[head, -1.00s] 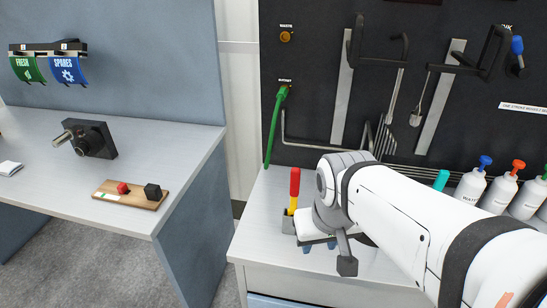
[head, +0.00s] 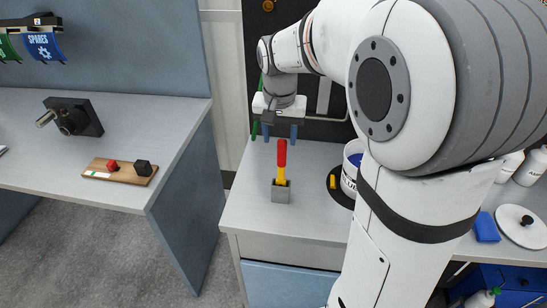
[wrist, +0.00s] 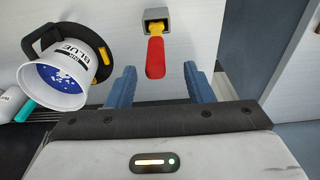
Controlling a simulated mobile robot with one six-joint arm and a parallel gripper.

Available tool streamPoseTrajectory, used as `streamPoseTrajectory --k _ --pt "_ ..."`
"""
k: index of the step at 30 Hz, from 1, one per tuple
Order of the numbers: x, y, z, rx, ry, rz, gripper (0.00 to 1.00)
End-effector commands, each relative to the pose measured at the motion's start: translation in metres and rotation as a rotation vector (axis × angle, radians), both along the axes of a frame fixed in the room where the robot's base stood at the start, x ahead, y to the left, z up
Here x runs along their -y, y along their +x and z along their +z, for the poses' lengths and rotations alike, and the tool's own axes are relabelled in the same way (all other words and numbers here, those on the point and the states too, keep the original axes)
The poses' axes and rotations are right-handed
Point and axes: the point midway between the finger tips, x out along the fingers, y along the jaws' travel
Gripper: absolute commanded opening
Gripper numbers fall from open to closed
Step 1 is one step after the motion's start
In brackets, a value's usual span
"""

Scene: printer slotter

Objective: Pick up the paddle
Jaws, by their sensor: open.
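The paddle (head: 282,152) has a red handle and a yellow lower part, and stands upright in a small grey holder (head: 281,193) on the counter. Whatever is below the holder's rim is hidden. My gripper (head: 280,132) is open and empty, fingers pointing down, above the paddle's top in the head view. In the wrist view the red paddle handle (wrist: 155,58) points toward the gap between the blue fingers of my gripper (wrist: 160,86), and neither finger touches it. The holder (wrist: 154,18) is beyond the fingertips.
A white tub marked BLUE (wrist: 70,72) stands on a dark round base close to the paddle. A dark tool board (head: 325,132) rises behind the counter. A separate table (head: 100,190) on the left holds a wooden block board (head: 120,172). The counter front of the holder is clear.

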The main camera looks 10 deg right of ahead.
Motion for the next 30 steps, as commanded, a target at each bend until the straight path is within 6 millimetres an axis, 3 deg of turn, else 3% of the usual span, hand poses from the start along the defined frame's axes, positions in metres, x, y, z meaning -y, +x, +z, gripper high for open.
streamPoseTrajectory --k 15,23,30 --pt "0.009 0.009 -0.065 -0.003 0.0 0.001 0.47" --pt "0.009 0.009 -0.068 -0.001 0.0 0.0 0.47" --pt "0.009 0.009 -0.068 -0.001 0.0 0.0 0.29"
